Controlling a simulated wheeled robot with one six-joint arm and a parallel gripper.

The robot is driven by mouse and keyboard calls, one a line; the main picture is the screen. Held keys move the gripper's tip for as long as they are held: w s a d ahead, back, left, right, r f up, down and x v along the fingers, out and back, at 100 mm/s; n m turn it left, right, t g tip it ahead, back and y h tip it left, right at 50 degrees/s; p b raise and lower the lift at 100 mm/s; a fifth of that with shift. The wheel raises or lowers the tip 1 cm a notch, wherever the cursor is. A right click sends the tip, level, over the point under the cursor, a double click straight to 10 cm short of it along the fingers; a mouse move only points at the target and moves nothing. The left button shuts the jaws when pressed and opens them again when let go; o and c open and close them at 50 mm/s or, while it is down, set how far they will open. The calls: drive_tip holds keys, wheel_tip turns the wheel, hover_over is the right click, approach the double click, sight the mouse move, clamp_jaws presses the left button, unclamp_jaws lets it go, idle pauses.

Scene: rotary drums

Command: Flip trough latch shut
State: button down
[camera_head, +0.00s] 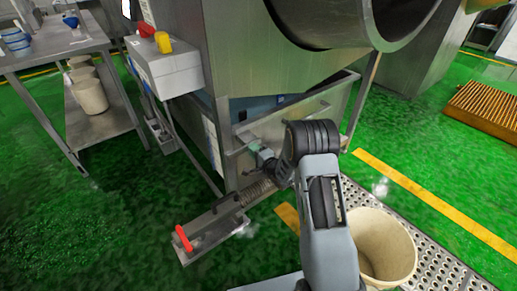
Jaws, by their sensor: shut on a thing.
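The metal trough (300,115) hangs under the mouth of the large steel drum (325,22), with a rail along its front. My gripper (262,153) is at the trough's lower left front, at the end of my bent arm. It is shut on a small part there, seemingly the trough latch (251,146), a small pale piece by the rail. My wrist and the small scale hide most of the latch, so its exact angle cannot be told.
A metal plate with a red handle (183,238) juts out low at the left, beside a coiled spring (256,191). A beige bin (385,245) stands right of my arm on a perforated grate (432,248). A grey control box (165,68) and steel table (55,50) are left. Green floor is open at lower left.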

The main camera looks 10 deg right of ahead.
drive_tip(key=shift+f+m, duration=0.2)
drive_tip(key=shift+m, duration=0.1)
idle(0.4)
drive_tip(key=c, duration=1)
unclamp_jaws()
drive_tip(key=shift+o, duration=0.2)
drive_tip(key=p+v, duration=0.2)
drive_tip(key=v, duration=1.2)
drive_tip(key=shift+w, duration=0.1)
